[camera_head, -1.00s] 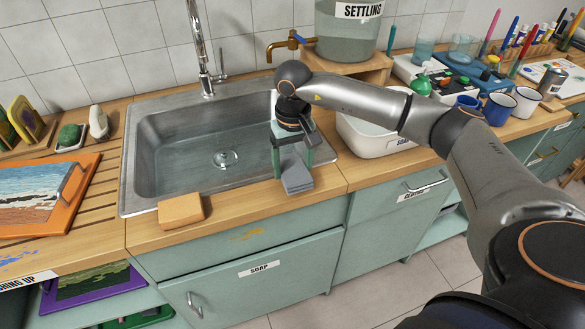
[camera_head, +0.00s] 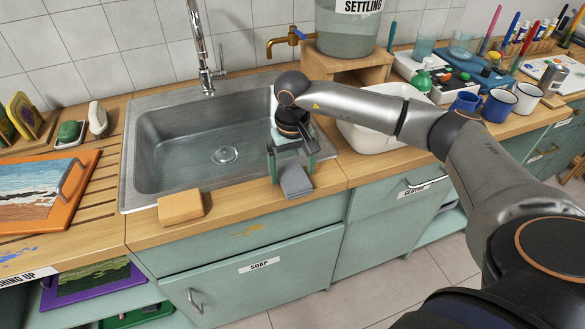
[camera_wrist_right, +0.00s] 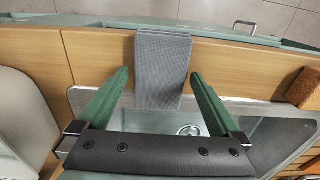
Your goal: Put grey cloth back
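The grey cloth (camera_head: 296,182) is a flat, folded strip at the front rim of the sink (camera_head: 165,165), reaching onto the wooden counter edge. My right gripper (camera_head: 291,166) is over the sink's front right corner, with its green fingers spread to either side of the cloth's near end. In the right wrist view the gripper (camera_wrist_right: 160,74) is open, and the cloth (camera_wrist_right: 163,62) shows between and beyond the fingertips with a gap on each side. Whether the cloth hangs over the edge is hard to tell. My left gripper is out of view.
A tan sponge (camera_head: 181,207) lies on the counter left of the cloth. A white basin (camera_head: 365,138) stands close to the right of my gripper. The tap (camera_head: 200,50) rises behind the sink. Enamel mugs (camera_head: 498,107) stand farther right.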

